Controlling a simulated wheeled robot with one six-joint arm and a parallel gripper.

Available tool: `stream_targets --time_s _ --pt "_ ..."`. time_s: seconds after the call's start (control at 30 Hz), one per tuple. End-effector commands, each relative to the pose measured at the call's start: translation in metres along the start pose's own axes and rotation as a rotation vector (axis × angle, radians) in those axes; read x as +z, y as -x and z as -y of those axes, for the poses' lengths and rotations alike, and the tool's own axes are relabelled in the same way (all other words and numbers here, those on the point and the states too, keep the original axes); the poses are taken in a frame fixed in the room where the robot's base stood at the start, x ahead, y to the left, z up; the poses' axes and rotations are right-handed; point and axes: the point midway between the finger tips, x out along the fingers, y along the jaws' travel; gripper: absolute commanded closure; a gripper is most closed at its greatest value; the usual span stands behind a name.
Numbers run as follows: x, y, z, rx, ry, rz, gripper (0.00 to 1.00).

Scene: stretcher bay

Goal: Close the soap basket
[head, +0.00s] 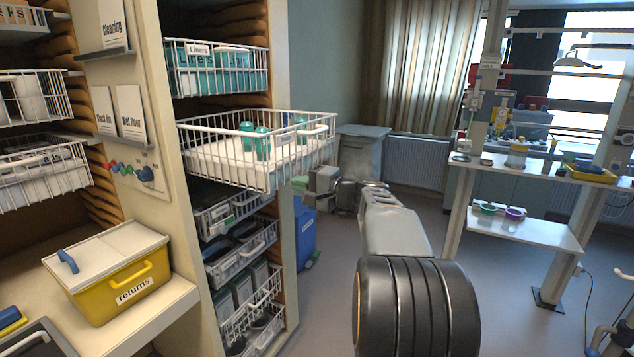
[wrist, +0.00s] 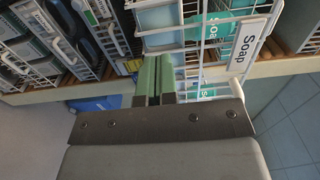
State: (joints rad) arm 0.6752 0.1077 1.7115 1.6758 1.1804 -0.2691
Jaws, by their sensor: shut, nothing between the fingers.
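The soap basket (head: 230,172) is a white wire basket pulled well out of the shelf column in the head view. Green bottles (head: 262,142) stand on its white bottom liner. In the wrist view, the basket's wire front (wrist: 197,48) carries a "Soap" label (wrist: 243,46), with teal bottles behind the wires. My gripper (head: 299,183) is just beyond the basket's front right in the head view, low beside it. In the wrist view, its green fingers (wrist: 154,60) are together and empty, at the basket's wires; I cannot tell whether they touch.
The "Liners" basket (head: 218,85) sits above, pushed in. Several grey baskets (head: 240,250) are below. A yellow "returns" box (head: 115,275) stands on the left counter. A blue bin (head: 305,237) is on the floor behind. Open floor lies right, before a white workbench (head: 525,232).

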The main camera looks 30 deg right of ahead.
Motion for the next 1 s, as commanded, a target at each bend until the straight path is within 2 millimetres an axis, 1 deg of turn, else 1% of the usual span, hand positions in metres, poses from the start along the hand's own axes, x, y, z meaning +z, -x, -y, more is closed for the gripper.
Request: stream_targets --time_s 0.03,0.1,0.3,0.83,0.93,1.0 --pt "0.001 -0.007 0.003 0.000 -0.002 0.003 1.00" --pt "0.001 -0.016 0.002 0.001 -0.001 0.002 1.00" --pt "0.000 -0.029 0.001 0.000 -0.001 0.000 1.00" --pt "0.000 -0.034 0.000 0.000 0.000 0.000 1.00" --pt "0.001 -0.039 -0.001 0.000 0.001 0.002 1.00" --pt "0.002 -0.047 -0.001 0.000 0.002 0.003 1.00"
